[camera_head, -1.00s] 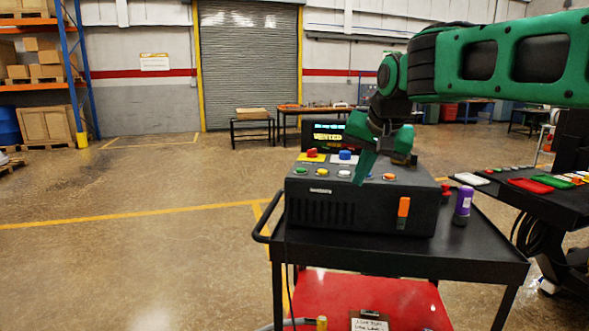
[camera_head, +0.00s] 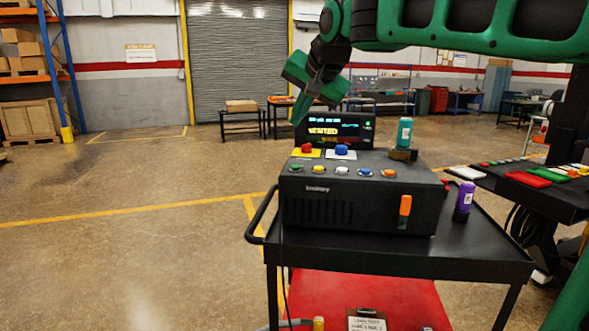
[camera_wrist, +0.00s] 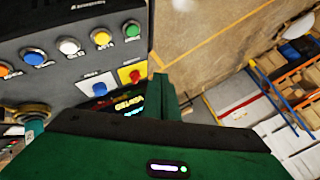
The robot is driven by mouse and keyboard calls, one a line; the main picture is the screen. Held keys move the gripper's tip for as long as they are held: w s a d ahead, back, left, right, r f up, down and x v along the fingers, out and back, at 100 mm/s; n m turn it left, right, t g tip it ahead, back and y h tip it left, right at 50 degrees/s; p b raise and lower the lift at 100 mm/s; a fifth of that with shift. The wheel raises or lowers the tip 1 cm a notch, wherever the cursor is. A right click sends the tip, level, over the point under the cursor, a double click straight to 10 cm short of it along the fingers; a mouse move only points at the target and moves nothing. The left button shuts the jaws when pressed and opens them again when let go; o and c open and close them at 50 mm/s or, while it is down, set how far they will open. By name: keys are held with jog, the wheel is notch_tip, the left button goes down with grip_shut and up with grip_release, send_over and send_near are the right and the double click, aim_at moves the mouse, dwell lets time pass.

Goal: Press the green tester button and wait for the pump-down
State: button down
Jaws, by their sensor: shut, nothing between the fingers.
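The black tester box (camera_head: 345,205) stands on a black cart. Its green button (camera_head: 296,167) is at the left end of the front row, beside yellow, white, blue and orange ones. It also shows in the wrist view (camera_wrist: 133,30). A red button (camera_head: 306,148) on a yellow plate and a blue button (camera_head: 341,150) sit behind that row. The display (camera_head: 335,131) behind reads "VENTED". My gripper (camera_head: 297,122) is shut and empty, pointing down above the rear left of the box, apart from the buttons. In the wrist view its fingers (camera_wrist: 160,82) end near the red button.
A teal bottle (camera_head: 404,132) stands on a dark holder at the box's right rear. A purple bottle (camera_head: 465,197) stands on the cart (camera_head: 480,252) right of the box. A side table (camera_head: 490,182) with coloured pieces is at right. The floor at left is clear.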

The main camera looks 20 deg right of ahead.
aim_at(298, 168)
jog(key=shift+f, duration=4.25)
jog(key=shift+s+f, duration=0.15)
jog(key=shift+f, duration=0.6)
jog(key=shift+r, duration=0.8)
jog(key=shift+r, duration=2.55)
